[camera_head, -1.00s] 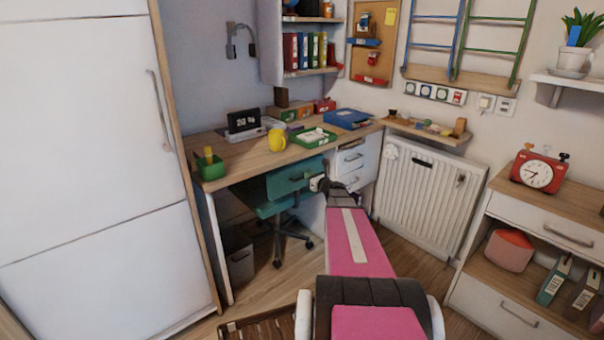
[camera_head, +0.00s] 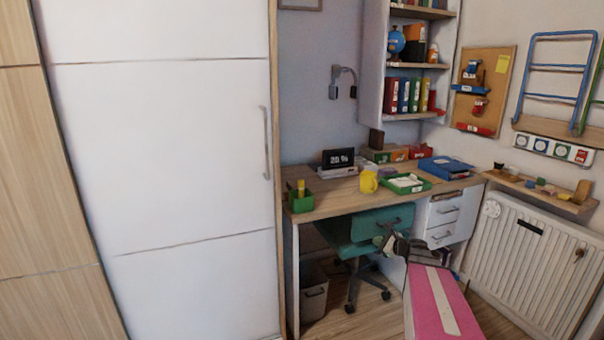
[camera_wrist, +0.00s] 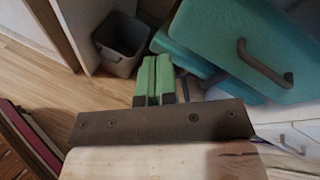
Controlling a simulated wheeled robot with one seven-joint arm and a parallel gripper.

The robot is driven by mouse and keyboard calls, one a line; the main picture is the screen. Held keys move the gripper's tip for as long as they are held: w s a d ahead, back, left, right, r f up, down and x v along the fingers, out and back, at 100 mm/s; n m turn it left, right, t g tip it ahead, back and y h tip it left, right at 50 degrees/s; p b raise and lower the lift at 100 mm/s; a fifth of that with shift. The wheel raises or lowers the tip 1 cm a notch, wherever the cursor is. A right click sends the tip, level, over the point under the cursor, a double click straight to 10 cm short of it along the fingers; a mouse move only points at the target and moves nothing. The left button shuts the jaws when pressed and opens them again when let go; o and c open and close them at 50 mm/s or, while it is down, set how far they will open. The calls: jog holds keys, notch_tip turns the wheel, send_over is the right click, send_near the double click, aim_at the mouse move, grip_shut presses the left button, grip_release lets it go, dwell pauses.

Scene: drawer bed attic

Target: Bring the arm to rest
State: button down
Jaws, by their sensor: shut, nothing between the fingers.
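My arm, with a pink cover and a white stripe, reaches in from the bottom right of the head view. My gripper (camera_head: 391,243) is at its far end, small and dark, in front of the teal chair and below the desk top. In the wrist view the two green fingers of my gripper (camera_wrist: 153,80) lie side by side, closed, with nothing between them. The teal chair (camera_wrist: 240,50) fills the upper right of that view, close to the fingertips. Whether they touch cannot be told.
The chair (camera_head: 371,225) stands under the desk (camera_head: 335,197), beside white drawers (camera_head: 441,218). A grey bin (camera_head: 313,298) stands under the desk; it also shows in the wrist view (camera_wrist: 121,42). A white wardrobe (camera_head: 170,150) fills the left. A radiator (camera_head: 530,255) is at right.

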jog(key=s+a+f+n+g+h, duration=0.3)
jog(key=s+a+n, duration=0.4)
jog(key=s+n, duration=0.4)
jog(key=s+a+f+n+g+h, duration=0.3)
jog(key=s+a+n+g+h, duration=0.2)
jog(key=s+n+g, duration=0.3)
jog(key=s+a+n, duration=0.1)
jog(key=s+n, duration=0.2)
jog(key=shift+a+n+g+h, duration=0.3)
jog(key=shift+a+n+h, duration=0.05)
jog(key=shift+n+h, duration=0.05)
